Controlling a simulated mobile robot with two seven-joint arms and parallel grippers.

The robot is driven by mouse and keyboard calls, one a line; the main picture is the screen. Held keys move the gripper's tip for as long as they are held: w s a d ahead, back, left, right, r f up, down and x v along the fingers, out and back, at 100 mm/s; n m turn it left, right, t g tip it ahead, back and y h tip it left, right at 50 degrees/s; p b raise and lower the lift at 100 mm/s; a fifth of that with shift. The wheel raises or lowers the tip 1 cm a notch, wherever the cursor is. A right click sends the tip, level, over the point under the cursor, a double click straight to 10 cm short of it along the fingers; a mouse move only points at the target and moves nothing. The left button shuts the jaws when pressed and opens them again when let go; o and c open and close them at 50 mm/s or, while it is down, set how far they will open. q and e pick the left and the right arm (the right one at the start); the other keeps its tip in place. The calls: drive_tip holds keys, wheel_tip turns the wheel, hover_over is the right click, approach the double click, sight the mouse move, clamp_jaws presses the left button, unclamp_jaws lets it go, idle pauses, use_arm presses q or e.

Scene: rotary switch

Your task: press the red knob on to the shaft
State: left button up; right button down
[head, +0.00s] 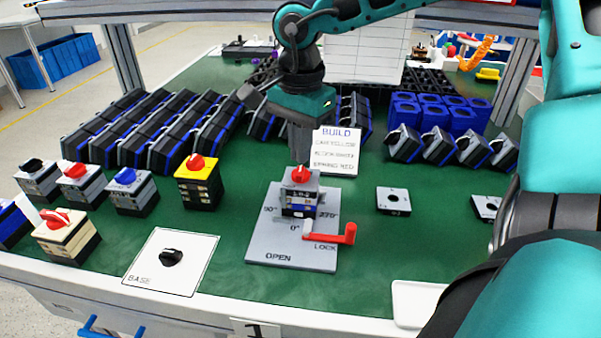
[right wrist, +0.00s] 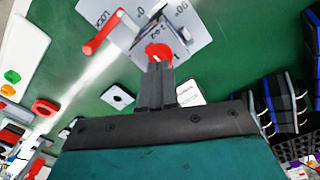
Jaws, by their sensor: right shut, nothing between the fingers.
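The red knob (head: 301,174) sits on top of the switch stack (head: 299,199) on the grey fixture plate (head: 262,240). The knob hides the shaft under it. My right gripper (head: 300,158) is shut and empty, pointing down right above the knob. In the right wrist view the shut fingertips (right wrist: 156,66) are at the red knob (right wrist: 158,51) and overlap its edge; I cannot tell whether they touch it. The red lock lever (head: 343,235) lies at the plate's right side, beside the word LOCK. My left gripper is not in view.
A white BASE card (head: 140,262) with a black knob (head: 170,257) lies left of the plate. Several assembled switches, one with a yellow top (head: 198,168), stand at left. A BUILD sign (head: 337,150) stands close behind the fixture. Grey square plates (head: 393,200) lie at right.

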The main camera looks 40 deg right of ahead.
drive_tip(key=shift+f+b, duration=0.95)
idle(0.4)
idle(0.4)
drive_tip(key=shift+r+p, duration=0.35)
drive_tip(key=shift+r, duration=0.05)
drive_tip(key=shift+r+p, duration=1.35)
drive_tip(key=shift+r, duration=0.85)
